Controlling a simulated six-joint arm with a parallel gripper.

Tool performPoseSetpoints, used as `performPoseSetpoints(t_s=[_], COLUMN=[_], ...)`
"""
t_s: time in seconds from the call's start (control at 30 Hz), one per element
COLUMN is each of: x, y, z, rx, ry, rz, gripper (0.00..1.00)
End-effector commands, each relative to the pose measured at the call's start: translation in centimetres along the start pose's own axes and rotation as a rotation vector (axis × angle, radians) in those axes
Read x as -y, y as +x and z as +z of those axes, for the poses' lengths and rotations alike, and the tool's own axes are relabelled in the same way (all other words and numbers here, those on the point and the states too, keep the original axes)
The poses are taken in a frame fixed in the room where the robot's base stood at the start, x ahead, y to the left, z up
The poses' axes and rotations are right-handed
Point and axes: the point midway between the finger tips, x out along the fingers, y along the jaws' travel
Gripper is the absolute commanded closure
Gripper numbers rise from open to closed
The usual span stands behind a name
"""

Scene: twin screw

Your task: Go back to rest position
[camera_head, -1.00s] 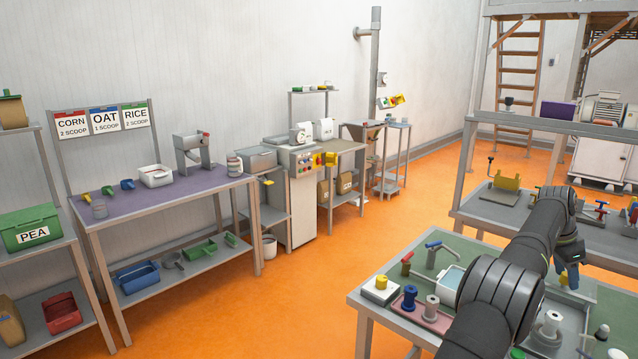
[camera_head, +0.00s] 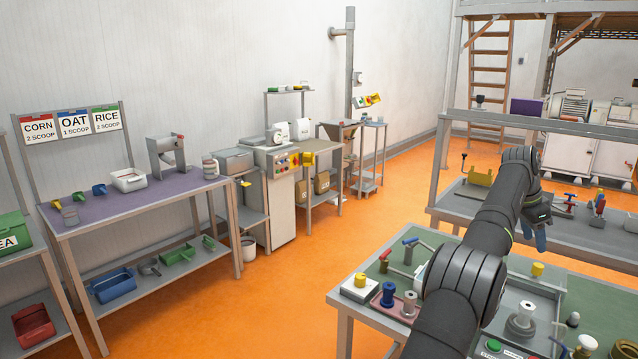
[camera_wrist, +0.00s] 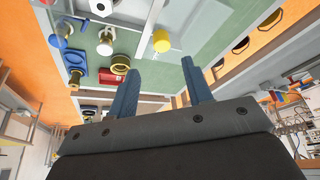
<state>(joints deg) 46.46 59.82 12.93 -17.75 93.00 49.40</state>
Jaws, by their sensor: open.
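My gripper shows in the wrist view (camera_wrist: 160,88) as two blue fingers set well apart, with nothing between them. In the head view my gripper (camera_head: 534,232) hangs at the end of my black arm, above the back of the green-topped workbench (camera_head: 590,295). The gripper is open and empty. The fingertips touch nothing that I can see. My arm hides part of the bench top.
On the bench stand a blue spool (camera_head: 388,294), a grey spool (camera_head: 409,303), a yellow-topped white block (camera_head: 358,287) and a grey flanged part (camera_head: 522,318). A grey shelf bench (camera_head: 570,225) stands behind. The orange floor (camera_head: 290,300) to the left is clear.

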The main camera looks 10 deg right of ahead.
Motion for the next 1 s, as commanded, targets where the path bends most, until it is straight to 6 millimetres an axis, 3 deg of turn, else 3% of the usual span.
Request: performPoseSetpoints(t_s=[0.43,1.0], x=[0.0,-0.9], y=[8.9,8.4], z=[0.1,0.6], rx=[0.003,0.000], ry=[0.000,0.000], rz=[0.001,0.000], gripper=[0.54,0.54])
